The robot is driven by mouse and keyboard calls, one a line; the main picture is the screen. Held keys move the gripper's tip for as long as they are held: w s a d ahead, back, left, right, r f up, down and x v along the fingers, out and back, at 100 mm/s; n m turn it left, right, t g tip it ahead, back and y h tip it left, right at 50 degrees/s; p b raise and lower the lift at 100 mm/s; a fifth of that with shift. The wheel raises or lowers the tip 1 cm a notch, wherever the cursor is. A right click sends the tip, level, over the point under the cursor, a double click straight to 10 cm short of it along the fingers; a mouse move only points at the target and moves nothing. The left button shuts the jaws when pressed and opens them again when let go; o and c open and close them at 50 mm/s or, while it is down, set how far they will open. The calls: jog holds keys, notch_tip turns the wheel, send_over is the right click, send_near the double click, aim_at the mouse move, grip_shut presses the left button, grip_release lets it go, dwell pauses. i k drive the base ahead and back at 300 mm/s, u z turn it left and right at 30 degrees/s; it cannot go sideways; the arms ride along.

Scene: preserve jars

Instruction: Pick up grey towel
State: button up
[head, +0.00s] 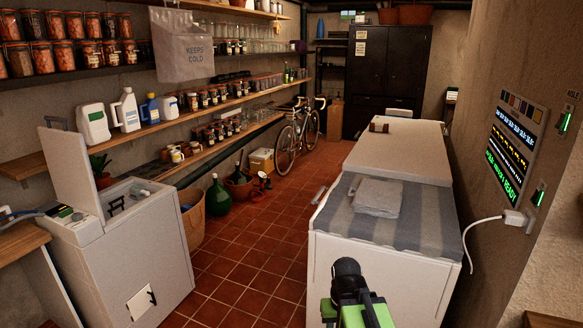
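A folded grey towel (377,197) lies flat on a grey striped cloth (432,222). The cloth covers the near part of the top of a white chest freezer (375,262) on the right. My gripper (347,268) shows as a dark rounded end on my green arm at the bottom, in front of the freezer's near face. It appears lower in the picture than the towel and apart from it. Its fingers cannot be made out, so I cannot tell whether it is open or shut.
A white machine with a raised lid (120,250) stands on the left. A green demijohn (218,197), a basket (193,215) and a bicycle (297,135) line the left wall below jar shelves. The tiled floor (250,260) between is clear. A wall panel (508,145) with a plugged cable is right.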

aim_at(373, 198)
jog(key=u, duration=1)
jog(key=i, duration=3.6)
jog(key=z, duration=1.25)
jog(key=i, duration=1.2)
jog(key=z, duration=0.65)
